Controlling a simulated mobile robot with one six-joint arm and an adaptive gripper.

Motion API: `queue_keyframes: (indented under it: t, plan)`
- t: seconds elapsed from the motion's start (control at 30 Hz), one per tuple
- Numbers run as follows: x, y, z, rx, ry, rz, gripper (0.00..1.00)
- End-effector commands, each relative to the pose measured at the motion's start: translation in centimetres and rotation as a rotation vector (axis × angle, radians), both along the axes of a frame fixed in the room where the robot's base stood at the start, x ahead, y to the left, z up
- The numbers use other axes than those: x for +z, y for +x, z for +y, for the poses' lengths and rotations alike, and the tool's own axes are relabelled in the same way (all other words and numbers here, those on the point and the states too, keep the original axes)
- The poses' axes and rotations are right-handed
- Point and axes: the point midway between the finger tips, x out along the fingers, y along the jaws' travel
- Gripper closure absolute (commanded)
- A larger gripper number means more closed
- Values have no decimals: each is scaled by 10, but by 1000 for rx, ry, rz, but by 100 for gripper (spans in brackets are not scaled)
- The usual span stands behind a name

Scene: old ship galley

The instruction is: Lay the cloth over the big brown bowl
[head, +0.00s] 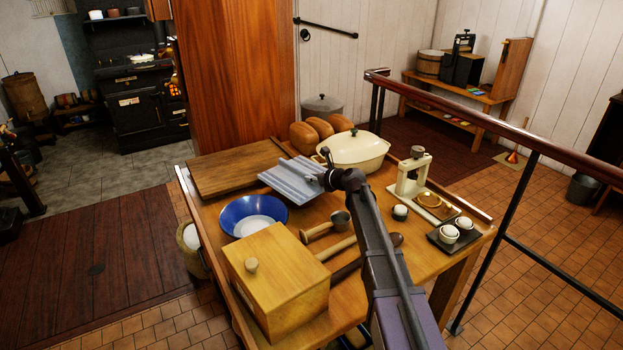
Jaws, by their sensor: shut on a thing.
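My gripper (322,180) is over the middle of the wooden table, its jaws small and partly hidden by my arm. It is shut on the cloth (287,175), a pale grey-blue striped piece that sticks out to the left of the jaws. The cloth looks flat and slightly tilted, near the cutting board and the cream pot; I cannot tell its exact height above the table. I cannot make out a big brown bowl in this view. A wide bowl, blue with a white middle (241,208), stands on the table left of and nearer than the cloth.
A wooden box (276,277) with a knob fills the near left corner. A cutting board (237,168), bread loaves (306,137) and a lidded cream pot (354,152) line the back. Wooden utensils lie mid-table.

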Motion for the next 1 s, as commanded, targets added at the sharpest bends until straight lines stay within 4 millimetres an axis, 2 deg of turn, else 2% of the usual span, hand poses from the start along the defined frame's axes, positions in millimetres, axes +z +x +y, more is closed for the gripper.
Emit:
queue_keyframes:
  t: [0.3,0.33,0.43,0.47,0.8,1.0]
  plan:
    - [-1,0,0,0,0,0,100]
    - [-1,0,0,0,0,0,73]
    - [-1,0,0,0,0,0,43]
    - [-1,0,0,0,0,0,39]
    - [-1,0,1,1,0,0,39]
    - [6,0,1,1,0,0,39]
